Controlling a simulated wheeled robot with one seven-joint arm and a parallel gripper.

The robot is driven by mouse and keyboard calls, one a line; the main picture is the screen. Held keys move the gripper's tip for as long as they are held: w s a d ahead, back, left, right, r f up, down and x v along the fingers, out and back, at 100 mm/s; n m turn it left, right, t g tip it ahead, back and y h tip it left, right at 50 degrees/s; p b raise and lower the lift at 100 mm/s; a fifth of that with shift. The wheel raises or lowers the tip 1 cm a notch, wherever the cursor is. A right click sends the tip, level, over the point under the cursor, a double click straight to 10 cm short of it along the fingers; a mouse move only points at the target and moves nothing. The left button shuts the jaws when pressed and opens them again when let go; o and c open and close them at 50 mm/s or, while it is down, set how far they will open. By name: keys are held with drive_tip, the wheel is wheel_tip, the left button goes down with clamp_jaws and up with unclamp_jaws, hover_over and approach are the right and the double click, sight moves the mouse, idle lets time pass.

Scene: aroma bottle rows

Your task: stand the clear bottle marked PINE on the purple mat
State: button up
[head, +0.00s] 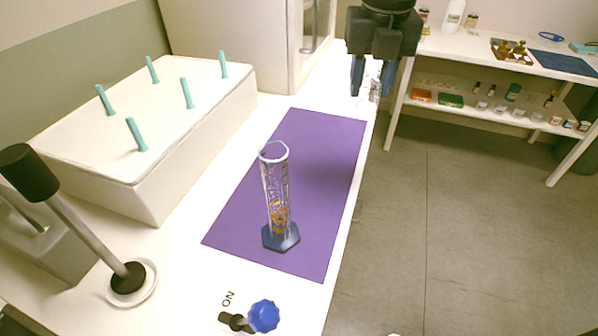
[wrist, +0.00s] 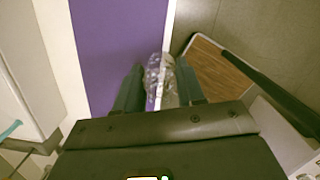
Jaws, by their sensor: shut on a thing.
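My gripper (head: 373,80) is at the top of the head view, near the mat's far right corner and the table edge. It is shut on a clear bottle (head: 375,90), which hangs below the blue fingers. In the wrist view the clear bottle (wrist: 158,74) shows between the fingertips (wrist: 160,90), over the line where the purple mat and table edge meet the floor. I cannot read its marking. The purple mat (head: 325,140) lies flat on the white table; it also fills the upper left of the wrist view (wrist: 112,40).
A tall clear measuring cylinder (head: 276,195) with a dark base stands on the near half of the mat. A white block with teal pegs (head: 170,190) is to the left. A blue knob (head: 264,315) is in front. The mat's far half is clear.

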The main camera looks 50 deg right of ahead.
drive_tip(key=shift+s+f+n, duration=0.4)
drive_tip(key=shift+s, duration=0.25)
drive_tip(key=shift+a+f, duration=0.15)
drive_tip(key=shift+f, duration=0.05)
drive_tip(key=p, duration=0.2)
approach(311, 147)
drive_tip(key=shift+w+f+p, duration=0.15)
drive_tip(key=shift+f+p, duration=0.3)
drive_tip(key=shift+f, duration=1.55)
drive_tip(key=shift+f+b, duration=0.2)
drive_tip(key=shift+b, duration=0.15)
drive_tip(key=o, duration=1.1)
drive_tip(key=shift+d, duration=0.2)
drive_tip(key=shift+r, duration=0.1)
